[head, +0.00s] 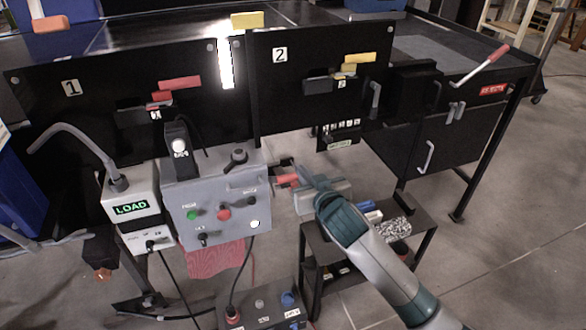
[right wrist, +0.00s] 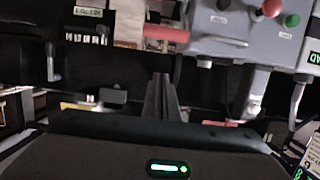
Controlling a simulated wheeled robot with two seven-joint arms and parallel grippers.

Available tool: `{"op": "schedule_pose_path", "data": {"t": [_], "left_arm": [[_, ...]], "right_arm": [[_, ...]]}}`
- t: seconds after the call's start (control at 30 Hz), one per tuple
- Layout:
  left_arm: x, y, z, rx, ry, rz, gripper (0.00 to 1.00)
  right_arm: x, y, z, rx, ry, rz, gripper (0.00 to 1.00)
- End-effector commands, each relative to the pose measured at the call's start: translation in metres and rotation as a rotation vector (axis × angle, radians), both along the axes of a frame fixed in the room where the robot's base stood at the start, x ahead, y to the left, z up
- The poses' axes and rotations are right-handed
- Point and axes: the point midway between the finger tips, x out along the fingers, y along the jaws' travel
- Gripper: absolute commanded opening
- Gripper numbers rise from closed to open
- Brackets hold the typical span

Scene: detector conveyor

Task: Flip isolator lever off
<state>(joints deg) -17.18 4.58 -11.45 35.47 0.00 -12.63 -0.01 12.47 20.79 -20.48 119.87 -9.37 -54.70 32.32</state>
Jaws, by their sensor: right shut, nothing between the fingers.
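A short red-handled lever (head: 287,180) sticks out from the right side of the grey control box (head: 213,182), and I take it for the isolator lever. In the right wrist view the red handle (right wrist: 166,33) lies roughly level, beside the box. My right gripper (head: 312,190) is just right of the lever in the head view and covers part of that area. In the right wrist view its fingers (right wrist: 160,84) are together and empty, with the red handle beyond their tips. Whether they touch it I cannot tell. My left gripper is not in view.
A LOAD display box (head: 130,205) stands left of the control box. Black panels 1 (head: 80,100) and 2 (head: 300,70) rise behind. A low shelf (head: 318,240) stands beneath my right arm. Another red-gripped lever (head: 490,62) is on the far-right table. Floor at right is clear.

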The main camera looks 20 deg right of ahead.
Motion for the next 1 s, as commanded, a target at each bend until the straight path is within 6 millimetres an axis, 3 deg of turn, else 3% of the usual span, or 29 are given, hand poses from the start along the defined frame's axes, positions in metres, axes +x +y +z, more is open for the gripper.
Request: {"op": "schedule_pose_path", "data": {"t": [0.47, 1.0], "left_arm": [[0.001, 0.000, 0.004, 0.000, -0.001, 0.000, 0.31], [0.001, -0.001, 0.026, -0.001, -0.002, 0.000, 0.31]], "right_arm": [[0.009, 0.000, -0.002, -0.001, 0.001, 0.000, 0.00], [0.074, 0.002, -0.018, -0.001, 0.002, -0.001, 0.00]]}}
